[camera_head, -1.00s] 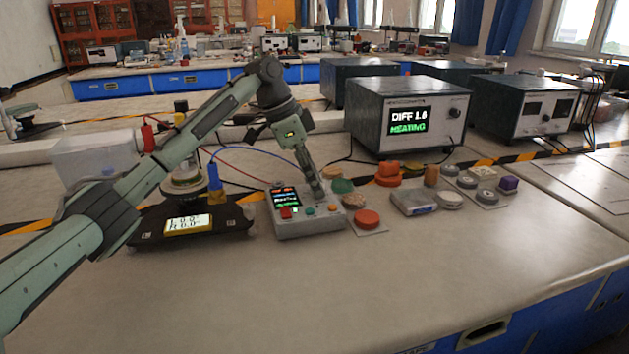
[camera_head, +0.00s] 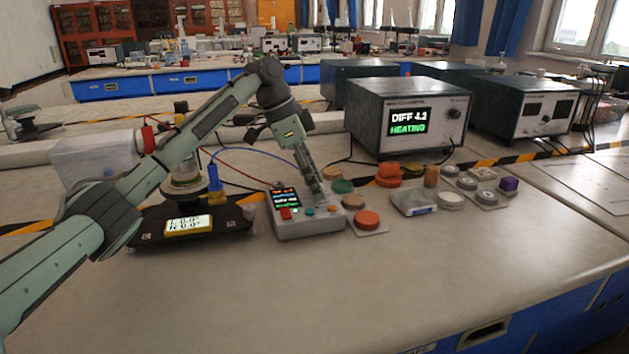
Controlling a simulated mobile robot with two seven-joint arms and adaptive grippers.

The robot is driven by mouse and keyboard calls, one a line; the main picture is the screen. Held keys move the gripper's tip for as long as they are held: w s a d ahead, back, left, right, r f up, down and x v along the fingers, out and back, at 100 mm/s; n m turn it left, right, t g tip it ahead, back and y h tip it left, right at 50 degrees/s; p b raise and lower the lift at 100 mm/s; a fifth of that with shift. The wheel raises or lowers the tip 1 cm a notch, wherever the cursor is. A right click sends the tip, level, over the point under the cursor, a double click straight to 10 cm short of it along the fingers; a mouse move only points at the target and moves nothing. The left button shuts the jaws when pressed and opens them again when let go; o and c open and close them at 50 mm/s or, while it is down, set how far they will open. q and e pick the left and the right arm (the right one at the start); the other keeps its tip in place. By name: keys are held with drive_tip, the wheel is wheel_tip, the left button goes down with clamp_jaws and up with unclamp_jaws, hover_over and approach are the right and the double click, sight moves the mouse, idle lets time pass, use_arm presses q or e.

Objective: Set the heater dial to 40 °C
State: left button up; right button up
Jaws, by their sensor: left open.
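A grey control box (camera_head: 300,229) stands on the bench, with a small lit screen (camera_head: 286,197), a red button (camera_head: 285,214) and small teal and orange buttons on its top. My left gripper (camera_head: 318,197) points down at the back right of this box, its fingers at the box top. It is open; the fingers cover what lies beneath, and I cannot make out the dial there or whether they touch it. A dark instrument (camera_head: 375,105) behind shows "DIFF 4.2" and "HEATING" on its display (camera_head: 408,121). My right gripper is out of view.
A black balance-like device (camera_head: 150,228) with a yellow-framed display is left of the box. Orange, green and tan round pieces, a grey block (camera_head: 413,203) and several grey discs lie to the right. The front bench is clear.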

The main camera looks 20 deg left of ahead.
use_arm(q)
drive_tip(key=v, duration=1.2)
